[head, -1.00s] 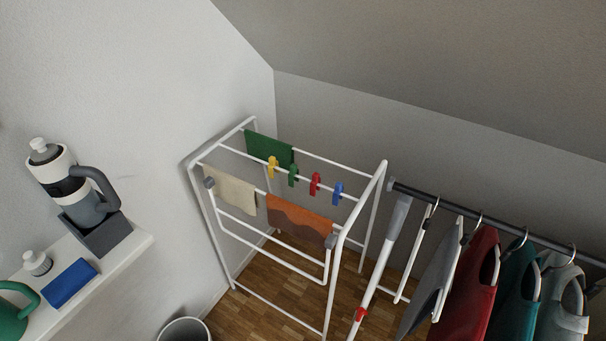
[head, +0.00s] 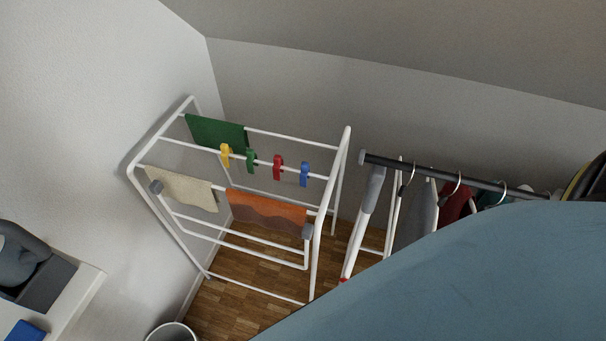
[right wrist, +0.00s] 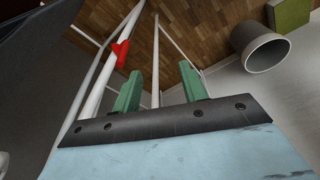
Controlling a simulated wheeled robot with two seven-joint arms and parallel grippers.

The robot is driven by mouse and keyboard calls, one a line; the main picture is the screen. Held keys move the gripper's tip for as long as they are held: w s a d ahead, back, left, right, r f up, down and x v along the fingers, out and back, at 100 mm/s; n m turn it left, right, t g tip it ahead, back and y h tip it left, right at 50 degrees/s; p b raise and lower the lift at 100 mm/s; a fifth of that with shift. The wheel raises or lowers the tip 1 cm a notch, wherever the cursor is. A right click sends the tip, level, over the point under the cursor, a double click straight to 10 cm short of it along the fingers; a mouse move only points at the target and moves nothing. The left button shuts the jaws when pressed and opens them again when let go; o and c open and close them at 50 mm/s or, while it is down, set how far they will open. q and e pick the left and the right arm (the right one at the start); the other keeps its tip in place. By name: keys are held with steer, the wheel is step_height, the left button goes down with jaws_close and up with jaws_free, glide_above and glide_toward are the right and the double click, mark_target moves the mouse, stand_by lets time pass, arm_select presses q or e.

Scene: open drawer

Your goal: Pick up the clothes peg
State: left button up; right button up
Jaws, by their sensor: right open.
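Several clothes pegs are clipped on a white bar of the drying rack (head: 293,140) in the head view: a yellow peg (head: 225,155), a green peg (head: 251,160), a red peg (head: 278,167) and a blue peg (head: 304,174). Another red clip-like thing (right wrist: 119,52) sits on a white post in the right wrist view, to the left of my right gripper and beyond its fingertips. My left gripper is not in view.
Green, beige (head: 182,188) and orange (head: 266,211) cloths hang on the rack. A clothes rail (head: 440,176) with hanging garments stands to its right, partly hidden by my blue arm. A bin (right wrist: 262,45) stands on the wooden floor. A shelf (head: 82,300) juts out at left.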

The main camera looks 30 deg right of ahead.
steer(key=w+r+t, duration=0.1)
steer(key=w+r, duration=0.3)
steer(key=r, duration=0.7)
steer(key=w+r+t, duration=0.1)
steer(key=w+r, duration=0.2)
steer(key=r, duration=0.8)
steer(key=w+r+n+t+h, duration=0.1)
steer(key=w+r+n+t, duration=0.8)
steer(key=w+r, duration=0.7)
steer(key=w+a+r+n+t+y, duration=0.5)
steer(key=a+r+n+t+y, duration=0.15)
steer(key=r+n, duration=0.45)
steer(key=a+r+n+g+y, duration=0.35)
steer(key=a+n+y, duration=0.45)
steer(key=n, duration=0.4)
steer(key=n+g+h, duration=1.4)
steer(key=n+g, duration=0.2)
steer(key=n, duration=1.2)
glide_above(305, 164)
step_height(305, 164, down, 14)
steer(key=f, duration=0.1)
step_height(305, 164, down, 12)
steer(key=shift+w+f+p, duration=0.1)
steer(key=shift+p, duration=0.25)
jaws_close()
